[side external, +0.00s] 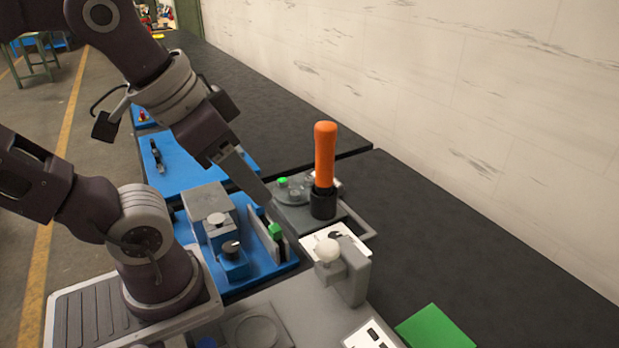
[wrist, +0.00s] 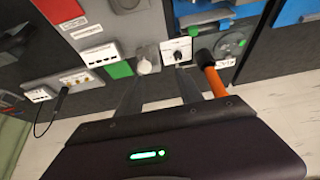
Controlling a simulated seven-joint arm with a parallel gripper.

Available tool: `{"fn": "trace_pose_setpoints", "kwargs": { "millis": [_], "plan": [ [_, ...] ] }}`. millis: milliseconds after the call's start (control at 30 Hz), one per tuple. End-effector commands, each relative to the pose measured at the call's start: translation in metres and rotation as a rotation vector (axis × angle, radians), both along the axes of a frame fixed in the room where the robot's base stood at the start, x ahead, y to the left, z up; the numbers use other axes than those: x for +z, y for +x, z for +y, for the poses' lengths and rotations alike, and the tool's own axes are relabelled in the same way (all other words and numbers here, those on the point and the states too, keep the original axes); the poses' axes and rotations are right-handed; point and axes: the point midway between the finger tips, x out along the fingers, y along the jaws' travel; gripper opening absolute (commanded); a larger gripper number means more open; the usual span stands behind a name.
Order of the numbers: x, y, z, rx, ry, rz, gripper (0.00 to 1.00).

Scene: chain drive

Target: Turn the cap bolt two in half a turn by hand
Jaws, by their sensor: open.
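My gripper (side external: 267,203) is open and empty, pointing down over the bench in the side view. In the wrist view its two fingers (wrist: 157,80) stand apart with nothing between them. A round grey part with small raised pieces and a green spot (side external: 283,181) sits on a grey plate beyond my gripper; it also shows in the wrist view (wrist: 230,45). An orange-handled tool (side external: 325,155) with a black lower end stands upright beside that part. It lies right of my fingers in the wrist view (wrist: 216,82). I cannot tell which piece is cap bolt two.
A blue fixture (side external: 233,264) with grey blocks lies left of my gripper. A white round knob (side external: 327,250) on a grey bracket and a white card (side external: 350,240) stand in front. A green square (side external: 436,327) lies nearer. The dark bench right is clear, with a pale wall behind.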

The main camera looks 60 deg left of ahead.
Motion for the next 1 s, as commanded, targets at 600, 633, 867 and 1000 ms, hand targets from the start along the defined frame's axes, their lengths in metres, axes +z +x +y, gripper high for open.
{"fn": "trace_pose_setpoints", "kwargs": {
  "millis": [600,633,867,1000],
  "plan": [
    [0.100,0.191,0.137,0.646,-0.193,0.282,0.44],
    [0.098,0.199,0.146,0.676,-0.200,0.295,0.44],
    [0.071,0.237,0.213,0.870,-0.234,0.375,0.44],
    [0.052,0.248,0.245,0.957,-0.248,0.414,0.44]
  ]
}}
